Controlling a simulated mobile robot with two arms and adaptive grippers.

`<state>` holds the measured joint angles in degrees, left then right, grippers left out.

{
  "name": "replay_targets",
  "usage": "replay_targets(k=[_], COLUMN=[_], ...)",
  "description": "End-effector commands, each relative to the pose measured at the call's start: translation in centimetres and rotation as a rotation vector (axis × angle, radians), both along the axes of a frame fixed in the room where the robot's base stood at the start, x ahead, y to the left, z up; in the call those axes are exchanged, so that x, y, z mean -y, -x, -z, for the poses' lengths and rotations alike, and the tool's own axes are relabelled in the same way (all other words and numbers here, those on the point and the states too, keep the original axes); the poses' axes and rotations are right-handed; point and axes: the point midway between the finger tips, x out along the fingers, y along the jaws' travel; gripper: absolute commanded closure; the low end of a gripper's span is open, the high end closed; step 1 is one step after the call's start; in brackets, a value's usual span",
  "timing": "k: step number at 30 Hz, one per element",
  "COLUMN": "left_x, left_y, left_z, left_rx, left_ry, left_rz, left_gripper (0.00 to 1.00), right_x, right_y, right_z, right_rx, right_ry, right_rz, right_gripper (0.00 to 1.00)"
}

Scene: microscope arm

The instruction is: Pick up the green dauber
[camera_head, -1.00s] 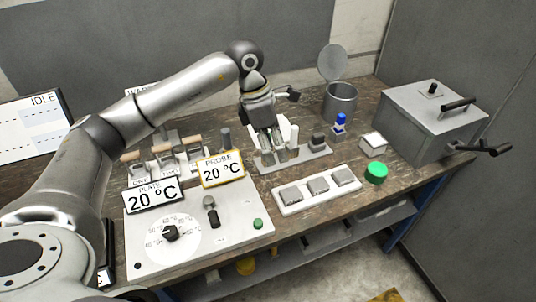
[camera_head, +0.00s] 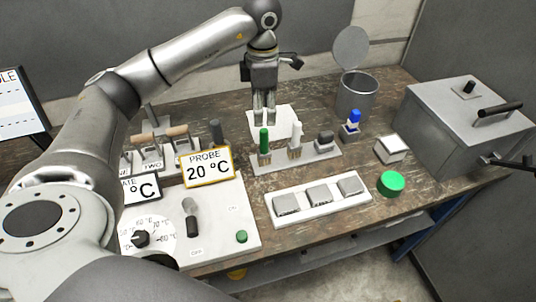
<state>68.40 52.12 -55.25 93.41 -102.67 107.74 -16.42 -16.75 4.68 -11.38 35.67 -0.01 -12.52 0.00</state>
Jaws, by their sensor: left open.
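The green dauber (camera_head: 264,140) stands upright at the left end of a grey rack (camera_head: 318,155). Its green handle is up and its pale lower end is in the rack. A white dauber (camera_head: 296,138) stands beside it to the right. My left gripper (camera_head: 264,118) points down just behind and above the green dauber as seen here, open and empty. Its fingertips overlap a white sheet or plate (camera_head: 285,120) in the picture. I cannot tell the exact gap to the green handle. My right gripper is not in view.
A blue-topped item (camera_head: 352,121) and a metal pot with raised lid (camera_head: 357,95) stand to the right. A white tray (camera_head: 327,208) with square pads and a green round lid (camera_head: 391,183) lie in front. A probe display (camera_head: 207,167) stands left. A grey box (camera_head: 450,125) fills the right.

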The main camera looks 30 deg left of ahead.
Motion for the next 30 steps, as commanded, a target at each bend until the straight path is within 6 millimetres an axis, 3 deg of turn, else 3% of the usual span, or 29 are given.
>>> replay_targets(k=[1, 4, 10, 18, 30], left_x=[0.0, 0.0, 0.0, 0.0, -0.2], left_y=[0.0, 0.0, 0.0, 0.1, 0.1], left_z=[1.2, 2.4, 4.4, 7.5, 11.4], left_rx=[0.000, 0.000, 0.001, -0.005, -0.005], left_ry=[0.000, 0.000, 0.001, 0.000, 0.000], left_rz=[0.000, 0.000, 0.000, 0.000, 0.000], left_gripper=[0.49, 0.49, 0.49, 0.49, 0.49], right_x=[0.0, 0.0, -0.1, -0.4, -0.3], right_y=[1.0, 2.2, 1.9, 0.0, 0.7], right_z=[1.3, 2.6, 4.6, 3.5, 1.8], right_rx=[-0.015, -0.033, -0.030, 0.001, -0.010], right_ry=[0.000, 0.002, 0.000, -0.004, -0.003], right_rz=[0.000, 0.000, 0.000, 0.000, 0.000], right_gripper=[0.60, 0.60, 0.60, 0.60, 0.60])
